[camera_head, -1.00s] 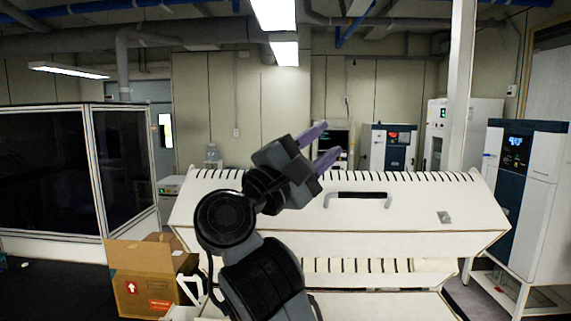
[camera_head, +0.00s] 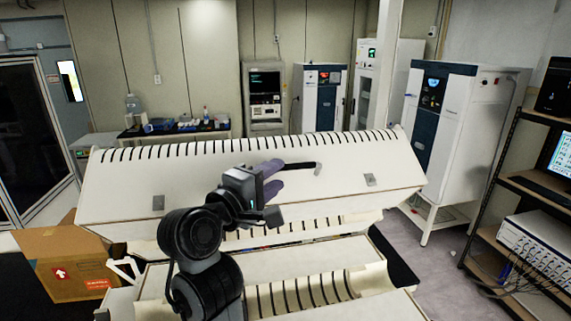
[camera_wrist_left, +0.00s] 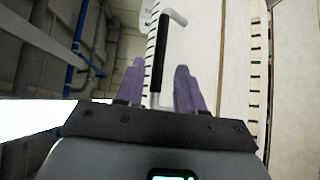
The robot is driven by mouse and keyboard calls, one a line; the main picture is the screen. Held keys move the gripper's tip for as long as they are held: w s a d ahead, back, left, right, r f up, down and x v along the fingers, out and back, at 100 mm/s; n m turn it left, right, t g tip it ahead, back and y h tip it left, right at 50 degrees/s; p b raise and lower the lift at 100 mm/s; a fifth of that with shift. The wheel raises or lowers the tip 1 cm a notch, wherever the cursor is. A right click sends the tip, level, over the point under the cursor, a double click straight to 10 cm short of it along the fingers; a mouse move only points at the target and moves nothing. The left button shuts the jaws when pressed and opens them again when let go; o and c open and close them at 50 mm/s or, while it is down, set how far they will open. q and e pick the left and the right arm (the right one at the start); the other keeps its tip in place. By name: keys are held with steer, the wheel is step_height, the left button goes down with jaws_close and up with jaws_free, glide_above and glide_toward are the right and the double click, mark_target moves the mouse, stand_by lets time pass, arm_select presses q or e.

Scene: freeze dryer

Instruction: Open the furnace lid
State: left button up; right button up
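The furnace lid (camera_head: 200,178) is a long white panel with a row of dark slits along its top. It is tilted up, and slotted inner surfaces of the white furnace base (camera_head: 210,272) show below it. The lid's dark bar handle (camera_head: 302,166) is partly hidden behind my left gripper (camera_head: 270,180) in the head view. In the left wrist view, the purple fingers of my left gripper (camera_wrist_left: 158,88) are apart, on either side of the handle (camera_wrist_left: 157,50). I cannot tell whether they touch it. My right gripper is in neither view.
A cardboard box (camera_head: 70,262) stands at the left, near the furnace. Open floor (camera_head: 440,245) lies between furnace and rack.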

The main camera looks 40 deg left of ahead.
mark_target(284, 170)
arm_select(q)
steer(key=shift+w+a+p, duration=0.2)
steer(key=shift+w+p, duration=0.05)
steer(key=shift+w, duration=1.05)
steer(key=shift+w+a+p, duration=0.15)
steer(key=shift+w+p, duration=0.1)
steer(key=shift+w, duration=1)
jaws_close()
